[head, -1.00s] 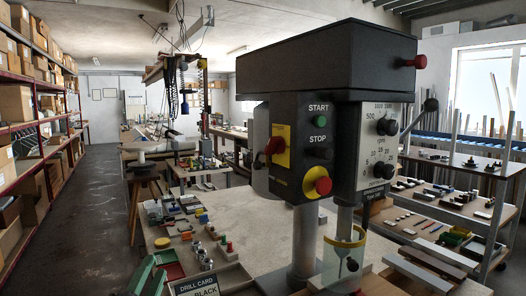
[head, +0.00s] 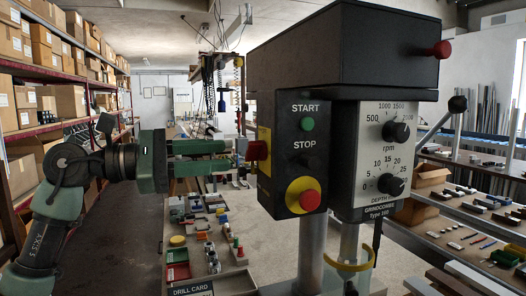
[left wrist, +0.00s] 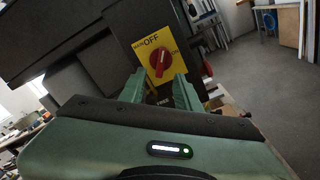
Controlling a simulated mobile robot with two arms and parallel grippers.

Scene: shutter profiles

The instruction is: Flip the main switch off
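The main switch is a red rotary knob (left wrist: 159,65) on a yellow plate (left wrist: 179,48) in the left wrist view. The plate reads OFF at the top and ON at the right; I cannot tell for sure which mark the knob points at. In the head view the knob (head: 257,150) sticks out from the left side of the drill press's control box. My left gripper (head: 233,157) points at it from the left, its green fingers apart and empty. The fingertips (left wrist: 160,84) sit just short of the knob, one on each side. My right gripper is not in view.
The front panel has a green START button (head: 307,124), a dark STOP area and a red emergency button (head: 309,200) on yellow. The drill's dark head (head: 340,50) overhangs above. A bench (head: 255,265) with small parts lies below. Shelves with boxes (head: 70,102) line the left.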

